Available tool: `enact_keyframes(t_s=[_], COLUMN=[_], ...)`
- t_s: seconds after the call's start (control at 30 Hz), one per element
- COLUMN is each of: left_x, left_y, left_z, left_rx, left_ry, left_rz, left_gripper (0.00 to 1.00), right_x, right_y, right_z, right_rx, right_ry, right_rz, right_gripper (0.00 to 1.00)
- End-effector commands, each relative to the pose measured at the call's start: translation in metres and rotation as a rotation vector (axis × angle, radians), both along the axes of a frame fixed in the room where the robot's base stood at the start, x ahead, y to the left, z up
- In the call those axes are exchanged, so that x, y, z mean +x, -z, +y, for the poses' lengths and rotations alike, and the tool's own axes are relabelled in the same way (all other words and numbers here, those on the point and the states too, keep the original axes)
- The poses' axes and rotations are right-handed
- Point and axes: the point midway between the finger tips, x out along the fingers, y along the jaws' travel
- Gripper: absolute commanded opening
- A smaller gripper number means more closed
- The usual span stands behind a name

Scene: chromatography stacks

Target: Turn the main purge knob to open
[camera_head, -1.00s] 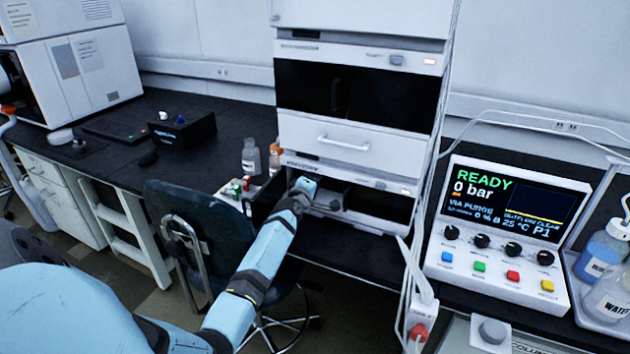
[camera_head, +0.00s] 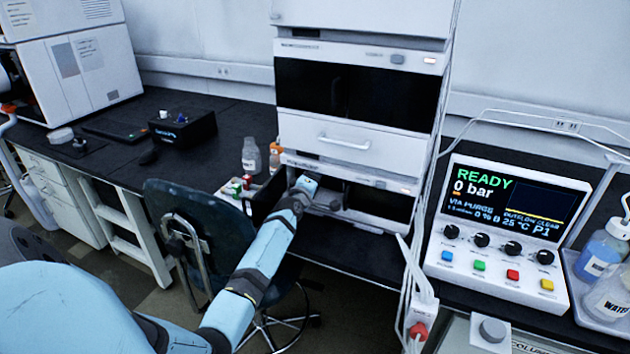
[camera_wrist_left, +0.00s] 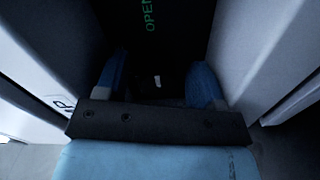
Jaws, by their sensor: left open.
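My left gripper (camera_head: 308,186) reaches into the dark opening at the bottom of the white instrument stack (camera_head: 366,136). In the left wrist view its two blue fingers (camera_wrist_left: 160,85) are apart. A small pale mark (camera_wrist_left: 157,82) shows between the fingers on something dark. It may belong to the purge knob, but the knob's outline and any contact are too dark to tell. A small grey rounded part (camera_head: 335,205) sits just right of the gripper. My right gripper is out of view.
White walls (camera_wrist_left: 265,60) flank the gripper closely on both sides. A control panel (camera_head: 505,225) at right reads "READY", "0 bar" and "VIA PURGE". Bottles (camera_head: 250,156) and a box of small vials (camera_head: 238,188) stand left of the stack. A chair (camera_head: 190,220) stands in front.

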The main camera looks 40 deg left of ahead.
Motion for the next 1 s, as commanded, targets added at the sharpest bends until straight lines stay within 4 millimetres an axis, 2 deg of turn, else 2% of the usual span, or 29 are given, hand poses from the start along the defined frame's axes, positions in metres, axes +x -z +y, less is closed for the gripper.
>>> enact_keyframes(t_s=[0.17,0.5,0.67,1.0], left_x=[-0.015,-0.064,-0.072,-0.072], left_y=[0.000,0.000,0.000,0.000], left_z=[-0.005,-0.021,-0.023,-0.023], left_rx=[-0.001,0.000,0.000,0.000], left_ry=[0.000,0.001,0.000,0.000], left_rz=[0.001,0.001,0.000,0.000], left_gripper=[0.63,0.63,0.63,0.63], right_x=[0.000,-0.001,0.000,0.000], right_y=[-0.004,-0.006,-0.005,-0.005], right_z=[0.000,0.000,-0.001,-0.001], right_rx=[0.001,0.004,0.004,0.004], right_ry=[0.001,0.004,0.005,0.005], right_rz=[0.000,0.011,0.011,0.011], right_gripper=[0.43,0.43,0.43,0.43])
